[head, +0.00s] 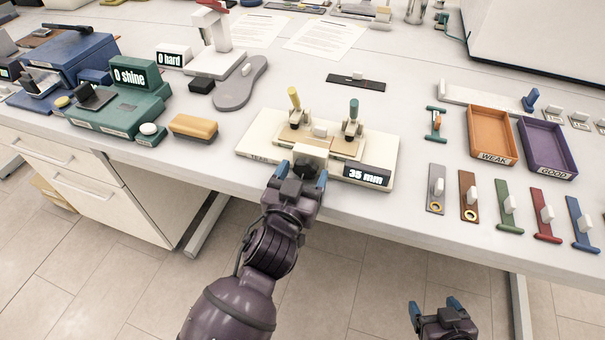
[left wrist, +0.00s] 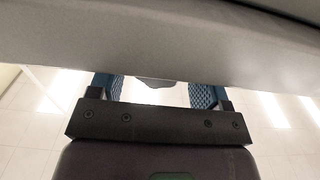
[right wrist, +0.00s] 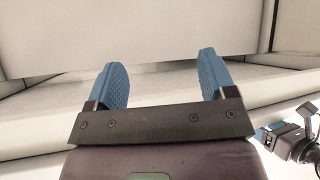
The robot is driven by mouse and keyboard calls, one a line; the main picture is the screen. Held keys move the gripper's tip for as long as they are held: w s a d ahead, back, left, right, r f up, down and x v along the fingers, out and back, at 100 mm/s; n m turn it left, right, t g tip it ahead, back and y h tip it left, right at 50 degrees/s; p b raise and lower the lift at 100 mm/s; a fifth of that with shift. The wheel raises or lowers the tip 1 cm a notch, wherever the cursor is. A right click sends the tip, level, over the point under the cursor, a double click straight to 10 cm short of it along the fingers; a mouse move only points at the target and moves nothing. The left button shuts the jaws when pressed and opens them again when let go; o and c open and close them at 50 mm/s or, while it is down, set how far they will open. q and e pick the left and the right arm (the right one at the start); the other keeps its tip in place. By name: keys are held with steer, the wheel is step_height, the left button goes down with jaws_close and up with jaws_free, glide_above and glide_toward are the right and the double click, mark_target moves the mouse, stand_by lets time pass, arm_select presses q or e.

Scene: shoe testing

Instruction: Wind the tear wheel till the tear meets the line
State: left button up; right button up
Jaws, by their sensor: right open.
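The tear tester (head: 254,138) is a cream base near the bench's front edge, with a display (head: 367,175) reading "35 mm". A tan sample (head: 291,138) lies on it between two clamps with a yellow handle (head: 294,98) and a green handle (head: 353,108). My left gripper (head: 303,170) is at the tester's front, with blue fingers apart. In the left wrist view a grey rounded part (left wrist: 156,83) shows between the fingers, with gaps at both sides. The wheel cannot be made out clearly behind the gripper. My right gripper (head: 437,305) is open and empty, low in front of the bench.
A green shine tester (head: 120,113), a tan brush (head: 194,128) and a grey sole (head: 241,83) lie to the left. Orange (head: 492,135) and purple (head: 548,147) trays stand right, behind several coloured tabs. Bare bench lies right of the tester.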

arm_select(q)
steer(key=c, duration=0.8)
steer(key=shift+o, duration=0.2)
steer(key=shift+r+m+p, duration=0.3)
steer(key=shift+m+p, duration=0.6)
steer(key=shift+m, duration=0.4)
steer(key=shift+f+m+p, duration=0.2)
steer(key=shift+m+p, duration=0.35)
steer(key=shift+m, duration=0.15)
arm_select(e)
steer(key=shift+s+d+r, duration=0.2)
steer(key=shift+s+r, duration=0.45)
arm_select(q)
steer(key=o, duration=0.9)
steer(key=shift+c, duration=0.2)
steer(key=shift+o, duration=0.3)
steer(key=shift+f, duration=0.15)
arm_select(e)
steer(key=shift+w+a+r, duration=0.2)
steer(key=shift+w+r, duration=0.3)
steer(key=shift+w, duration=0.2)
steer(key=shift+f, duration=0.1)
